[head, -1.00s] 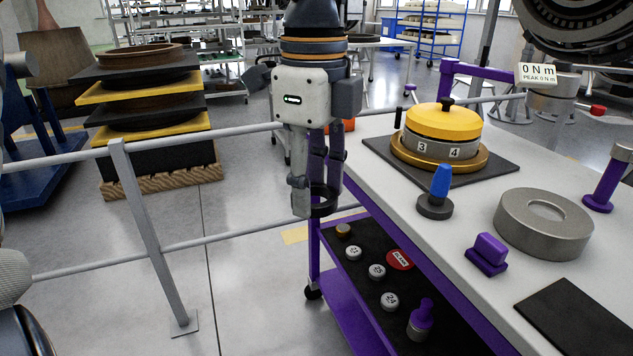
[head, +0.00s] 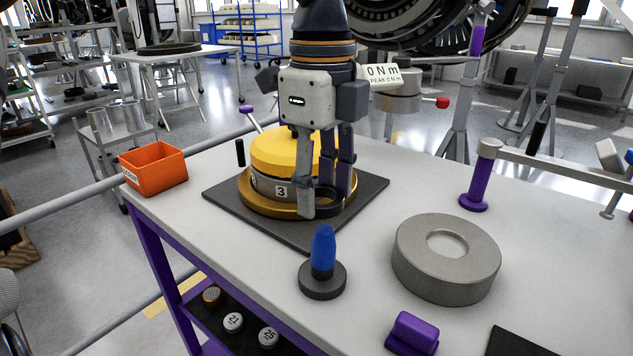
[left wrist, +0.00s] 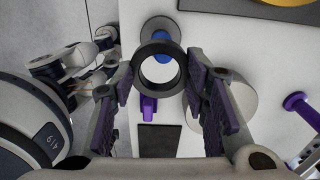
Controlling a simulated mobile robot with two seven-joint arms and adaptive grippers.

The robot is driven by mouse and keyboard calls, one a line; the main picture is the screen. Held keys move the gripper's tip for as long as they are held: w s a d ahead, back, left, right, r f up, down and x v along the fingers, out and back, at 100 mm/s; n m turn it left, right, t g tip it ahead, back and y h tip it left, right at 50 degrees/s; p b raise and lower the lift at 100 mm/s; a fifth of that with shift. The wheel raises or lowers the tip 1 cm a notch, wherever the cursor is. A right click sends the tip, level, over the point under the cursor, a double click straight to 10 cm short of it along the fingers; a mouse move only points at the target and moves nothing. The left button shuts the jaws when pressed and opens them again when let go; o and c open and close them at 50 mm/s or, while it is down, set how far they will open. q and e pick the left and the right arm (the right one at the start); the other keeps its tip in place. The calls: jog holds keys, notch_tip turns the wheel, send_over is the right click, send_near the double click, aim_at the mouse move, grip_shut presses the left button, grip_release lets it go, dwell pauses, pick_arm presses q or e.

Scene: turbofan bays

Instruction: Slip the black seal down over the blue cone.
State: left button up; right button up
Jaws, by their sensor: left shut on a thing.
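My left gripper (head: 327,203) points down over the table and is shut on the black seal (head: 328,211), a dark ring held level between the fingertips. The blue cone (head: 323,247) stands upright on a round dark base (head: 322,281) on the table, in front of the seal in the head view. The seal is above the table and apart from the cone. In the left wrist view the seal (left wrist: 137,70) is between the fingers, and part of the blue cone (left wrist: 162,39) shows at its upper rim. My right gripper is not clearly shown.
A yellow-topped drum (head: 272,151) in a gold ring stands on a dark mat (head: 300,240) behind the cone. A thick grey ring (head: 408,262) and a purple block (head: 412,333) stand to the right. An orange bin (head: 153,168) is at the far left corner. Purple posts (head: 478,185) stand at right.

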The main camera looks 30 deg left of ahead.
aim_at(323, 257)
pick_arm(q)
jog(key=shift+w, duration=0.15)
jog(key=shift+d, duration=0.15)
jog(key=shift+f, duration=5.4)
jog(key=shift+f, duration=0.55)
jog(key=o, duration=1)
jog(key=shift+o, duration=0.2)
